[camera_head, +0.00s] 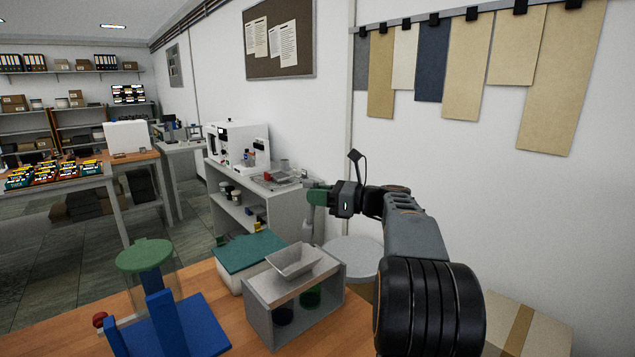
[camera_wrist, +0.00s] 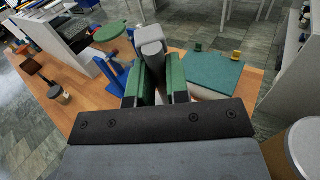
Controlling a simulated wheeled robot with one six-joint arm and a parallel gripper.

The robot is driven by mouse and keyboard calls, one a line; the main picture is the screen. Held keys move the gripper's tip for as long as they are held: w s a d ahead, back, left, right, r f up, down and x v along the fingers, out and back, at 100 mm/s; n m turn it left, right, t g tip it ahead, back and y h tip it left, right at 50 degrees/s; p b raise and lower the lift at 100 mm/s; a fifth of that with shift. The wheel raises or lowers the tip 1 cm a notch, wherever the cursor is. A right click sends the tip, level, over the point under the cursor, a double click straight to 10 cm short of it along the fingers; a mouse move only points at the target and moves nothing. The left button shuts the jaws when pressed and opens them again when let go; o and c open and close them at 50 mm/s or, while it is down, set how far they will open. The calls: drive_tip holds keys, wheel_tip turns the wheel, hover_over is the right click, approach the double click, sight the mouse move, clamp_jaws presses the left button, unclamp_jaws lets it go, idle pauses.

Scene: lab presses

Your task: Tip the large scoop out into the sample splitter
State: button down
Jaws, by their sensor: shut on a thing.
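My gripper (camera_head: 320,194) is shut on a grey object that I take to be the large scoop (camera_head: 311,220). In the wrist view its grey part (camera_wrist: 151,42) stands between the green finger pads (camera_wrist: 158,85). The scoop's bowl and any contents cannot be made out. The sample splitter (camera_head: 262,318) is a grey box on the wooden table, with an open flared hopper (camera_head: 293,262) on top and dark and green containers inside. In the head view my gripper is above and to the right of the hopper, apart from it. I cannot make out the splitter in the wrist view.
A blue stand (camera_head: 160,315) with a green disc (camera_head: 145,254) is left of the splitter. A teal-topped box (camera_head: 250,250) stands just behind it. A round-topped drum (camera_head: 353,254) and a cardboard box (camera_head: 525,325) are to the right. A white bench (camera_head: 265,190) stands behind.

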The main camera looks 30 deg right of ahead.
drive_tip(key=g+h+p, duration=0.2)
drive_tip(key=p, duration=0.2)
drive_tip(key=r+g+h+p, duration=0.1)
drive_tip(key=h+p, duration=0.1)
drive_tip(key=p, duration=0.3)
drive_tip(key=shift+r+n+g, duration=0.1)
drive_tip(key=shift+n+g, duration=0.3)
drive_tip(key=g+h+p, duration=0.1)
drive_tip(key=h+p, duration=0.1)
drive_tip(key=p, duration=0.2)
drive_tip(key=g+h+p, duration=0.1)
drive_tip(key=g+p, duration=0.1)
drive_tip(key=p, duration=0.2)
drive_tip(key=shift+r+n+h+p, duration=0.2)
drive_tip(key=shift+n+h+p, duration=0.1)
drive_tip(key=shift+h+p, duration=0.1)
drive_tip(key=shift+w+a+f+g+h+b, duration=0.1)
drive_tip(key=shift+f+g+h+b, duration=0.25)
drive_tip(key=shift+h, duration=0.25)
drive_tip(key=g+h, duration=0.2)
drive_tip(key=shift+r+n+h, duration=0.2)
drive_tip(key=shift+n+h, duration=0.1)
drive_tip(key=shift+h, duration=0.1)
drive_tip(key=shift+r+g+h, duration=0.1)
drive_tip(key=shift+g+h, duration=0.75)
drive_tip(key=shift+h, duration=0.35)
